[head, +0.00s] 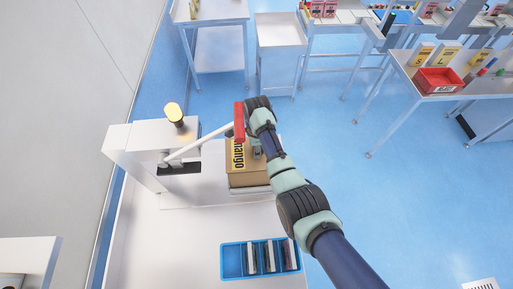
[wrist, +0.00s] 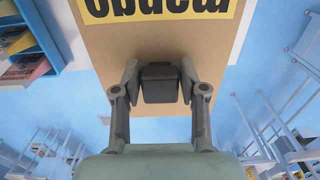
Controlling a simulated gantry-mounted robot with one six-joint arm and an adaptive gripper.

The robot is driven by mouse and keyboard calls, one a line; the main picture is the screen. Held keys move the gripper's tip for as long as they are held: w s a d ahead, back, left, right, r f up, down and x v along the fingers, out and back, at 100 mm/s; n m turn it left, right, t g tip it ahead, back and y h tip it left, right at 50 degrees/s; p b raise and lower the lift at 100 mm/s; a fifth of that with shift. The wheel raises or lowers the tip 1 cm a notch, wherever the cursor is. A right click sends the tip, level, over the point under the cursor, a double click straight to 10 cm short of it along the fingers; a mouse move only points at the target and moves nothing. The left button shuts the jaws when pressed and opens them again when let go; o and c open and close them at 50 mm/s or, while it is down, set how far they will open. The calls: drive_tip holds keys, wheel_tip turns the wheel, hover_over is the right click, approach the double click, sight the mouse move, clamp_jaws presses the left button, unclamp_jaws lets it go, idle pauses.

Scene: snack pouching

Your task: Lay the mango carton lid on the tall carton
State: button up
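The mango carton lid (head: 238,157) is brown cardboard with a yellow label in black letters. It shows flat and close up in the wrist view (wrist: 160,35), with the letters upside down. My gripper (head: 257,150) is above the lid's right part. In the wrist view my gripper (wrist: 160,82) has its two fingers against the sides of a dark grey block standing on the lid, which looks like its handle. A brown carton side (head: 250,181) shows below the lid in the head view. I cannot tell whether lid and carton touch.
A white machine (head: 135,145) with a pale lever ending in a red grip (head: 239,121) stands just left of my gripper. A blue divided tray (head: 235,262) with several packs lies in front. Side tables carry a red bin (head: 439,81) and cartons.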

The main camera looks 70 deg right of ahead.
drive_tip(key=o, duration=0.3)
drive_tip(key=shift+r, duration=0.1)
wheel_tip(320, 180, up, 12)
idle(0.3)
idle(0.4)
